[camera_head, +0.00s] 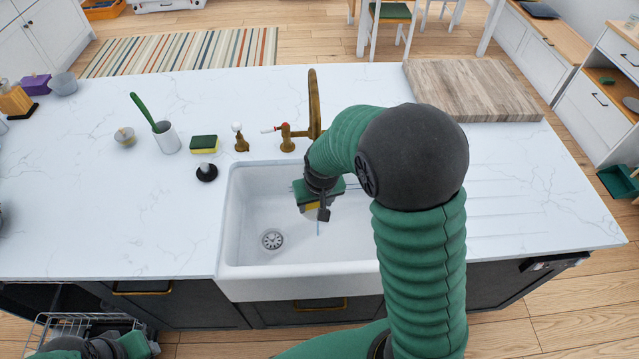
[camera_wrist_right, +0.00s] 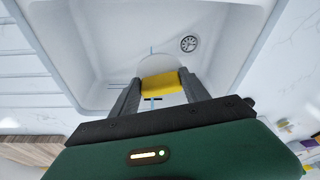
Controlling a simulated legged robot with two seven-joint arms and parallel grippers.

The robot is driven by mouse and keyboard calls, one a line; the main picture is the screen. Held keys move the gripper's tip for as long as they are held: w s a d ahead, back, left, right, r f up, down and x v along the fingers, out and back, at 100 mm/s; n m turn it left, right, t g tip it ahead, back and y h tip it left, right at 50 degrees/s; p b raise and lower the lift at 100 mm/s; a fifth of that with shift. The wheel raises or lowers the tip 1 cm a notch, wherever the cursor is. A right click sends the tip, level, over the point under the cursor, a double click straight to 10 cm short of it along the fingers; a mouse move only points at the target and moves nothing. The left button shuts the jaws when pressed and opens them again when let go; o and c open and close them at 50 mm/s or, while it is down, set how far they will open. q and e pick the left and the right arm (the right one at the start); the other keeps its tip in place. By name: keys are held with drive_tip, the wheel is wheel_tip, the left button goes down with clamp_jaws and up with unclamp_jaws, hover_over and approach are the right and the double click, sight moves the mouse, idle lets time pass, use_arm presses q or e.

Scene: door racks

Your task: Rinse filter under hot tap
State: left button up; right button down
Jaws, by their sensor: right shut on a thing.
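My right gripper (camera_head: 318,208) reaches down over the white sink (camera_head: 245,215), fingers pointing into the basin. In the wrist view the right gripper (camera_wrist_right: 160,92) is shut on a yellow piece (camera_wrist_right: 160,86), apparently the filter; it is mostly hidden by the gripper in the head view.
A sponge (camera_head: 204,144), a cup with a green brush (camera_head: 166,137), a black stopper (camera_head: 207,172) and a brass dispenser (camera_head: 240,138) stand left of the tap. A wooden board (camera_head: 470,90) lies at the right back. A wire rack (camera_head: 75,325) is below left. The left counter front is clear.

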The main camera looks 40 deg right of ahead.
sight(311, 208)
drive_tip(key=s+a+r+p, duration=0.3)
drive_tip(key=r+p, duration=0.1)
drive_tip(key=p, duration=0.1)
drive_tip(key=shift+s+a, duration=0.2)
drive_tip(key=shift+a, duration=0.15)
